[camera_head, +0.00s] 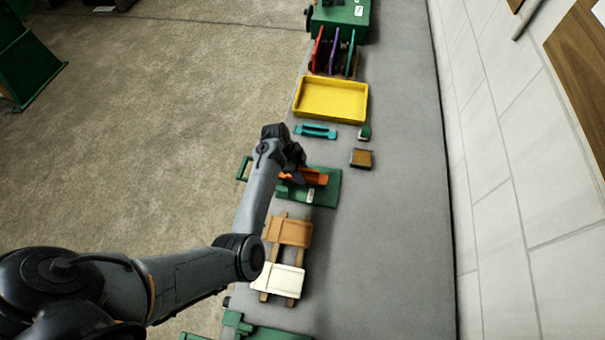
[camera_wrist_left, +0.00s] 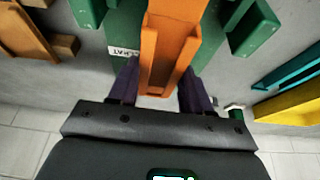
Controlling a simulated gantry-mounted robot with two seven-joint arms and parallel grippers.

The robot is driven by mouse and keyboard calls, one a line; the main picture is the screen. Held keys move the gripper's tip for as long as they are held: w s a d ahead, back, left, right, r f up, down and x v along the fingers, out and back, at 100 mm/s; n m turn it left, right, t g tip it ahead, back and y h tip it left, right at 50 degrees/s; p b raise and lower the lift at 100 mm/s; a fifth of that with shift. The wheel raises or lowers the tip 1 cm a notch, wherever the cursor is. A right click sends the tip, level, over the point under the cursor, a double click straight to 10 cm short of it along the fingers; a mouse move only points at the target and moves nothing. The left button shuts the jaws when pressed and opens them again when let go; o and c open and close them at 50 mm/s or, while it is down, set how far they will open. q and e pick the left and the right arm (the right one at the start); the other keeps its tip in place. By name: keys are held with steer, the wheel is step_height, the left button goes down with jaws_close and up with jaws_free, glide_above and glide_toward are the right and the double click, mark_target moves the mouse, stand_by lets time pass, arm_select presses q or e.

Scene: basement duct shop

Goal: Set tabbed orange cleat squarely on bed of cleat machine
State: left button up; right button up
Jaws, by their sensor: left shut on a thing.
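The orange cleat (camera_head: 314,178) is a channel-shaped piece over the green cleat machine (camera_head: 327,195) on the bench. In the left wrist view the cleat (camera_wrist_left: 168,50) lies lengthwise between two green blocks of the machine (camera_wrist_left: 122,30). My left gripper (camera_head: 296,168) is shut on the cleat's near end, with its dark purple fingers on either side of it in the left wrist view (camera_wrist_left: 160,90). My arm hides part of the machine and cleat in the head view. Whether the cleat touches the bed, I cannot tell. My right gripper is not in view.
A teal handled piece (camera_head: 316,131), a small brown-topped block (camera_head: 361,159) and a yellow tray (camera_head: 332,117) lie beyond the machine. Nearer, tan and white pieces (camera_head: 277,280) rest on wooden strips. The bench (camera_head: 400,200) is clear toward the wall.

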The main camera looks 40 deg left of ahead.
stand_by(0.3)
arm_select(q)
steer(key=o, duration=0.6)
steer(key=shift+f, duration=0.15)
steer(key=o, duration=0.5)
